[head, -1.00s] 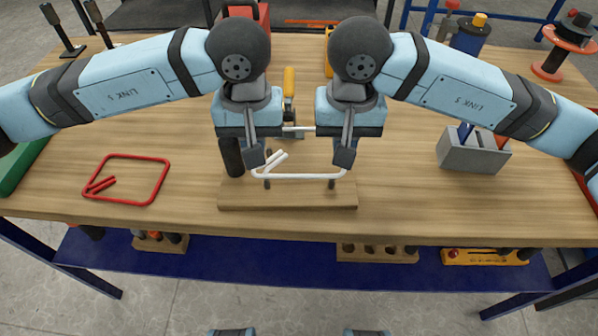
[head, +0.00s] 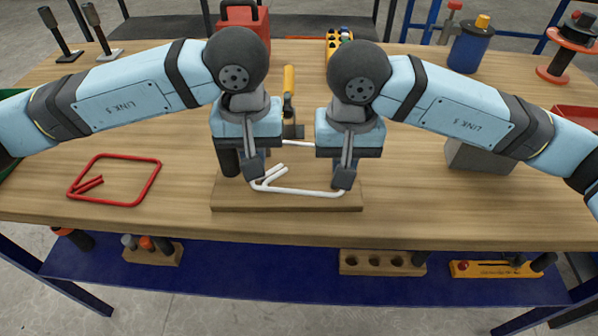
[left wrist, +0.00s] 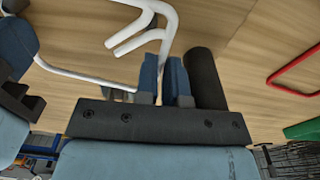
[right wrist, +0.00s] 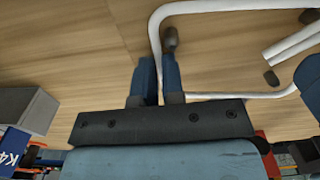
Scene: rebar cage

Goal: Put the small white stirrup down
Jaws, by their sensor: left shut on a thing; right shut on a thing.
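The small white stirrup (head: 300,191) is a bent rod loop with two crossing tail ends at its left corner. My left gripper (head: 257,180) is shut on the stirrup near that corner, and my right gripper (head: 343,186) is shut on it near its right corner. The stirrup is over the wooden board (head: 290,204), slightly lower at its right. In the right wrist view a dark peg (right wrist: 170,40) shows inside the loop's corner. The stirrup also shows in the left wrist view (left wrist: 80,74). I cannot tell whether it touches the board.
A red stirrup (head: 115,180) lies on the table to the left. A black cylinder (head: 229,160) stands close beside my left gripper. A yellow-handled tool (head: 289,85) is behind the grippers. A grey box (head: 480,157) stands to the right. Table space between board and red stirrup is clear.

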